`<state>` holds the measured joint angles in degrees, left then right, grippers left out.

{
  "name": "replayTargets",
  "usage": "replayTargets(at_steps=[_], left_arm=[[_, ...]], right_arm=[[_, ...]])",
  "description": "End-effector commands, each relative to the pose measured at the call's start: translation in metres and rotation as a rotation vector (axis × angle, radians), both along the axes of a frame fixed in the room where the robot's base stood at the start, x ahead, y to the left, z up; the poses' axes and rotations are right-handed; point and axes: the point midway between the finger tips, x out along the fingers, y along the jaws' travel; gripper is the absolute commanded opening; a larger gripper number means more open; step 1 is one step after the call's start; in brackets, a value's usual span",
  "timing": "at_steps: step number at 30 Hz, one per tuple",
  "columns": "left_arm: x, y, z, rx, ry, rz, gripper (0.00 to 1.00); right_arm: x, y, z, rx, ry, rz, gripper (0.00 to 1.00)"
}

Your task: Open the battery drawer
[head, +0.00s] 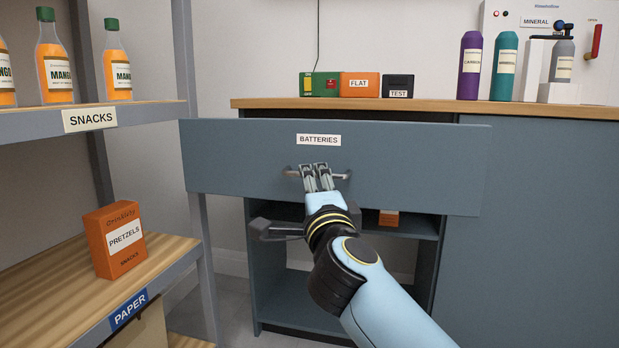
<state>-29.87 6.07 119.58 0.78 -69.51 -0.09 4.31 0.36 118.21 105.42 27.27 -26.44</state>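The battery drawer (235,160) has a wide blue-grey front with a white "BATTERIES" label (318,140). Its front stands out well ahead of the cabinet, so the drawer is pulled out. The inside is hardly visible over the top edge. A metal bar handle (343,176) is at the middle of the front. My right gripper (316,177) is at the handle, its two fingers close together and apparently closed on the bar. The fingers hide the handle's middle. My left gripper is not in view.
A shelf rack at left holds orange bottles (55,70) and a pretzels box (113,240). The wooden counter (270,103) bears a "FLAT" box (359,85), a "TEST" box (397,86) and bottles. Below the drawer is an open cabinet shelf (415,229).

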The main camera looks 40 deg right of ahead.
Motion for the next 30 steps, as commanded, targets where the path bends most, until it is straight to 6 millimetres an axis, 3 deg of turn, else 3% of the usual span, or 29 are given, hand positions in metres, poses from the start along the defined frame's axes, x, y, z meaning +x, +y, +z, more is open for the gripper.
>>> replayTargets(at_steps=[7, 18, 26, 30], left_arm=[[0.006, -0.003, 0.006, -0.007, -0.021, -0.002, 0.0], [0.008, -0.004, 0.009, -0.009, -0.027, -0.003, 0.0], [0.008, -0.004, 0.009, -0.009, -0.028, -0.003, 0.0], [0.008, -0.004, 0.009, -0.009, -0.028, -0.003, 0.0]], right_arm=[[0.032, -0.016, 0.004, 0.0, 0.001, -0.001, 0.34], [0.038, -0.019, 0.007, 0.001, 0.002, -0.001, 0.34], [0.038, -0.019, 0.007, 0.001, 0.002, -0.001, 0.02], [0.038, -0.019, 0.006, 0.001, 0.002, -0.001, 0.0]])
